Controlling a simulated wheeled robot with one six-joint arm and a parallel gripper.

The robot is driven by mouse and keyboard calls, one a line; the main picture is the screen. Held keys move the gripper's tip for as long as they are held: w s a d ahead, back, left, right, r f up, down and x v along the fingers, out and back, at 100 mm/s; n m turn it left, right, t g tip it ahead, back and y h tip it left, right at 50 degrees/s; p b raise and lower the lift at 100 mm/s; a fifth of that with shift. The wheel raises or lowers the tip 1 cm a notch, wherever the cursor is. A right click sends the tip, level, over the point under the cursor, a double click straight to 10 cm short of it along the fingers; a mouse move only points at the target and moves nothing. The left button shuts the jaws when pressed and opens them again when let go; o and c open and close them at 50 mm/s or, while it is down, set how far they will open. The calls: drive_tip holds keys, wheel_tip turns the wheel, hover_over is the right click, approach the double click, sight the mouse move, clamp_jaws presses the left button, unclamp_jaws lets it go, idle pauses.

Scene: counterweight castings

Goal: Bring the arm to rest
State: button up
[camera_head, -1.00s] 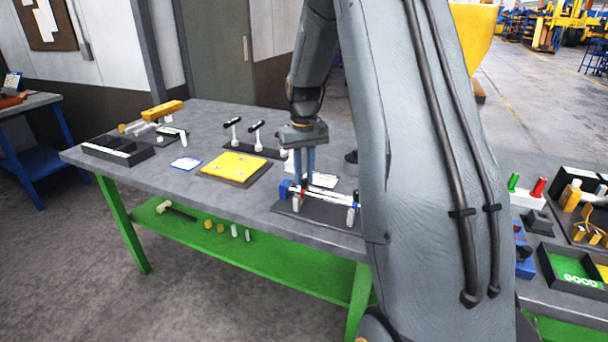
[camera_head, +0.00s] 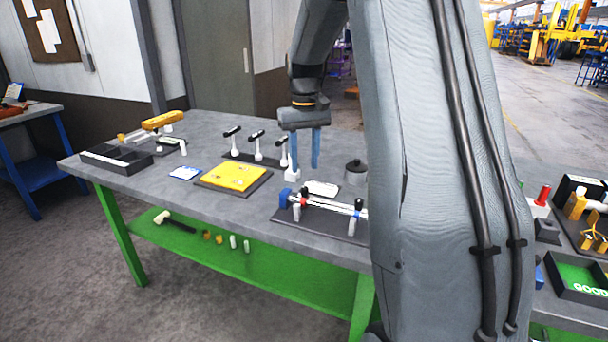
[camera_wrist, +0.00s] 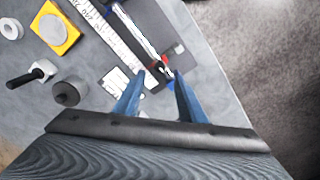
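My gripper (camera_head: 304,172) hangs above the grey workbench (camera_head: 212,208), fingers pointing down. Its two blue fingers are apart with nothing visible between them. Below it, near the bench's front edge, a dark fixture (camera_head: 318,221) with upright posts carries a pale rod (camera_head: 328,206) with a red part. The wrist view also shows the separated fingers (camera_wrist: 158,73), with the fixture and rod beyond them. My own arm hides the right part of the bench in the head view.
A yellow plate (camera_head: 234,177), several black-topped levers (camera_head: 257,146), a dark tray (camera_head: 116,158) and a grey round weight (camera_head: 355,173) stand on the bench. At right are a green GOOD tray (camera_head: 580,277) and a red handle (camera_head: 543,195). Space above the bench is clear.

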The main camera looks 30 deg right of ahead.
drive_tip(key=shift+r, duration=0.35)
drive_tip(key=s+a+f, duration=0.5)
drive_tip(key=s+a, duration=0.3)
drive_tip(key=s, duration=0.3)
drive_tip(key=s+a+f+n+t, duration=0.1)
drive_tip(key=s+a+f, duration=0.4)
drive_tip(key=s+a, duration=0.4)
drive_tip(key=s, duration=0.3)
drive_tip(key=shift+a+n, duration=0.25)
drive_tip(key=shift+n, duration=0.05)
